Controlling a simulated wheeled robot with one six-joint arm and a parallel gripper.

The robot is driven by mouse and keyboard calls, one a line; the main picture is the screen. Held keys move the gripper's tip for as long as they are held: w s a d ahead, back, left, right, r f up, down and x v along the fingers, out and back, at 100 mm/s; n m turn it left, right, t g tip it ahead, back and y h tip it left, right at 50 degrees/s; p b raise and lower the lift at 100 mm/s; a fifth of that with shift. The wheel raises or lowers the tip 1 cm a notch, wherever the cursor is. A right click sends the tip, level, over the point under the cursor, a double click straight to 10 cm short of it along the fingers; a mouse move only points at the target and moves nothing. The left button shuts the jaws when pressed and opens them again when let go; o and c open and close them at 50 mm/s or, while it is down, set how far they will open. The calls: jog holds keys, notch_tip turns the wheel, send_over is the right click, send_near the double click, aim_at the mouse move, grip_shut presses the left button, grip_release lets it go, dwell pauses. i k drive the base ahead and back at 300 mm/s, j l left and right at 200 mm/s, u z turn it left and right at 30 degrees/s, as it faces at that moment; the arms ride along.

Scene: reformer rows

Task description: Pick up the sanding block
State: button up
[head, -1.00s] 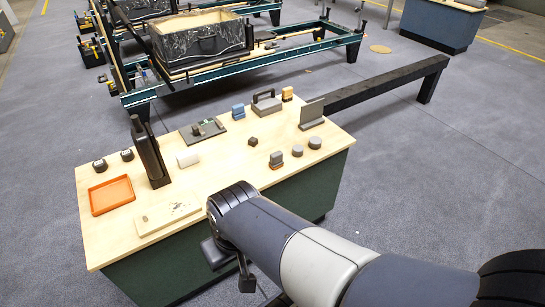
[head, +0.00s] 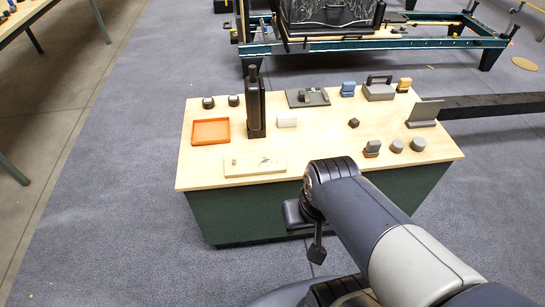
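Three small blocks on the wooden-topped table could be the sanding block, and I cannot tell which for sure. A grey block with an orange-brown base (head: 372,149) stands near the front right. A blue block (head: 348,89) and a yellow-orange block (head: 404,85) stand at the back right. My gripper (head: 317,246) hangs low in front of the table's near side, below the level of the top and apart from all three blocks. It is small and seen edge-on, so its opening is unclear. Nothing shows held in it.
The table (head: 310,140) also bears an orange tray (head: 211,131), a tall black holder (head: 255,108), a pale board (head: 254,164), a white cylinder (head: 287,122), grey pucks (head: 418,144) and a grey upright plate (head: 425,113). A dark beam (head: 495,106) extends right. Floor at left is clear.

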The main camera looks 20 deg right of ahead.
aim_at(372, 149)
jog(key=i+l+z, duration=0.3)
jog(key=l+z, duration=0.15)
jog(key=i+l+z, duration=0.4)
